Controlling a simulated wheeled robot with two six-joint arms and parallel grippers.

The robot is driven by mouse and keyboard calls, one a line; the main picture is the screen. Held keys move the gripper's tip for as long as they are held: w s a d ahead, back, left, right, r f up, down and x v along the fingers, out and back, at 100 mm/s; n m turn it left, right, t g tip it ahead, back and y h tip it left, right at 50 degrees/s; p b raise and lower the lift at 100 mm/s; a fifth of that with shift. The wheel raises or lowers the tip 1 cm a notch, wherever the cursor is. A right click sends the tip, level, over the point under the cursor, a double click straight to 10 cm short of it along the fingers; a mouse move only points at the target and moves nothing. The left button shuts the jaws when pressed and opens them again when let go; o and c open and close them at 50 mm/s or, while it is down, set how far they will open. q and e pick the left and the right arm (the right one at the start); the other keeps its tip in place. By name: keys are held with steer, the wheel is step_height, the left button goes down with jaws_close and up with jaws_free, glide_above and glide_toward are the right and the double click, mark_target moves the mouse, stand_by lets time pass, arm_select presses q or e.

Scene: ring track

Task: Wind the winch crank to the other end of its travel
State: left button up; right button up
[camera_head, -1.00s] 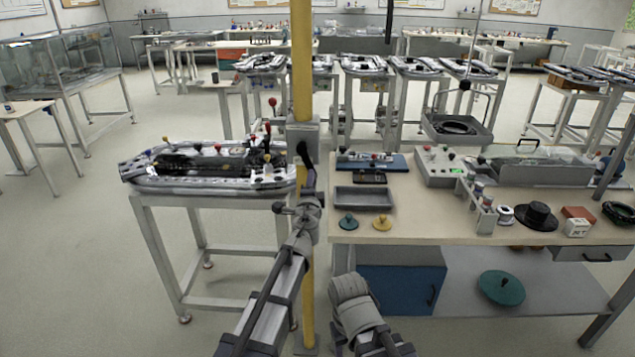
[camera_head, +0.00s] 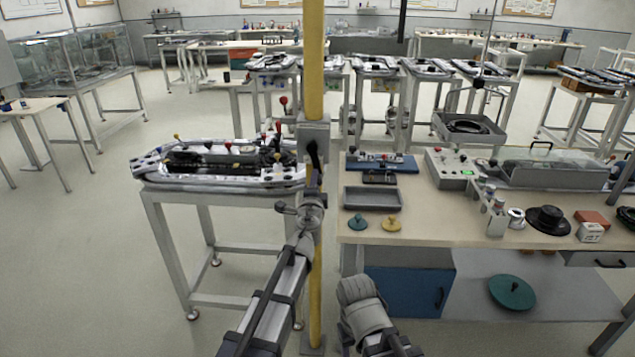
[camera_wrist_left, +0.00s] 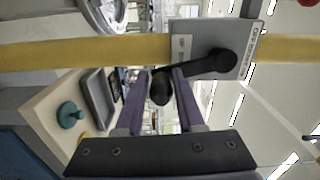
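The winch (camera_head: 313,133) is a grey box on a yellow upright post (camera_head: 313,60). Its black crank (camera_head: 314,157) hangs down from the hub; the winch box also shows in the left wrist view (camera_wrist_left: 183,42). There the crank arm (camera_wrist_left: 205,67) runs from the hub to a dark knob (camera_wrist_left: 160,90). My left gripper (camera_wrist_left: 161,80) has a purple finger on each side of the knob, with little or no gap, and looks shut on it. In the head view my left gripper (camera_head: 314,192) is at the crank's lower end.
A workbench (camera_head: 420,213) with a grey tray (camera_head: 373,198), two knobbed discs and a control box (camera_head: 452,170) stands right of the post. A stand with a track unit (camera_head: 220,165) is to the left. Open floor lies further left.

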arm_select(q)
steer(key=shift+o, duration=1.6)
steer(key=shift+d, duration=0.1)
steer(key=s, duration=0.7)
steer(key=shift+s, duration=0.4)
